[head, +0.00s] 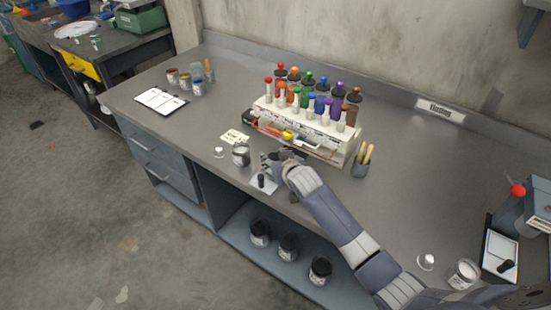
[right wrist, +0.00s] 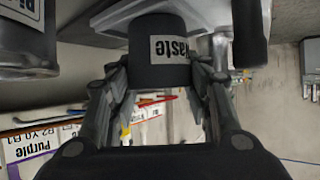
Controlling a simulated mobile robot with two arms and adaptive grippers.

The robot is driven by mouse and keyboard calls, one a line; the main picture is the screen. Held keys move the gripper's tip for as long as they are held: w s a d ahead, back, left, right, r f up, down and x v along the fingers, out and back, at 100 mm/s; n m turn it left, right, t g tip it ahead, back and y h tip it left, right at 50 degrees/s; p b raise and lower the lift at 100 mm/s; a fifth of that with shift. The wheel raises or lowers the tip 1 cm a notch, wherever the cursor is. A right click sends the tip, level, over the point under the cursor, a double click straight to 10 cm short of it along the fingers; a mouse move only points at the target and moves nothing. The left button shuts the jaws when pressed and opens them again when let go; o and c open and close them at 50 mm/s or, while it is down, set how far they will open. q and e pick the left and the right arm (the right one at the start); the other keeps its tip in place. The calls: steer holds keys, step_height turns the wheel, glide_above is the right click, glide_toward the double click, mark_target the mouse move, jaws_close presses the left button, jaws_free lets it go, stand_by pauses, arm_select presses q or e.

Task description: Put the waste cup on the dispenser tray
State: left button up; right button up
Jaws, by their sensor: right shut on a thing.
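My right gripper (head: 272,160) reaches over the worktable's front part, in front of the bottle rack. In the right wrist view, which is upside down, its fingers (right wrist: 165,90) are shut on the waste cup (right wrist: 157,45), a dark cup whose pale label reads "Waste". In the head view the cup is hardly made out behind the gripper. A pale plate (head: 263,187) with a dark upright post lies right by the gripper. I cannot tell whether the cup touches it, or surely whether it is the dispenser tray. My left gripper is not in view.
A metal can (head: 241,155) stands just left of my right gripper. The rack (head: 300,125) of coloured-top bottles is behind it. A brush cup (head: 361,168) stands right of the rack. The table's middle right is mostly clear. Black-lidded jars (head: 288,246) stand on the shelf below.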

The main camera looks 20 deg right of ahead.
steer(key=o, duration=0.7)
steer(key=shift+r, duration=0.1)
steer(key=v, duration=1.2)
